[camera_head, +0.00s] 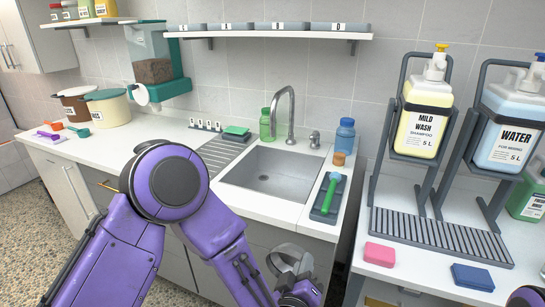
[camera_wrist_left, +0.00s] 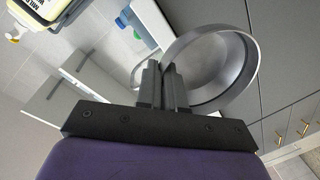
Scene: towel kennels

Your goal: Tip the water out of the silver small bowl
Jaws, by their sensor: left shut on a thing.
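My left gripper (camera_head: 298,287) is low in front of the sink counter, at the bottom of the head view. It is shut on the rim of the silver small bowl (camera_head: 287,250), which is held in the air before the cabinet fronts. In the left wrist view the two fingers (camera_wrist_left: 164,88) are close together on the near side of the bowl (camera_wrist_left: 237,88), and its round opening shows. I cannot make out any water in it. The empty-looking steel sink (camera_head: 270,178) lies behind and above the bowl in the head view. My right gripper is not in view.
A faucet (camera_head: 289,112) rises behind the sink. A green brush (camera_head: 327,195) lies on a dark tray to its right. A rack with Mild Wash (camera_head: 423,128) and Water (camera_head: 510,132) jugs stands on the right counter, with pink (camera_head: 380,254) and blue (camera_head: 473,277) sponges in front.

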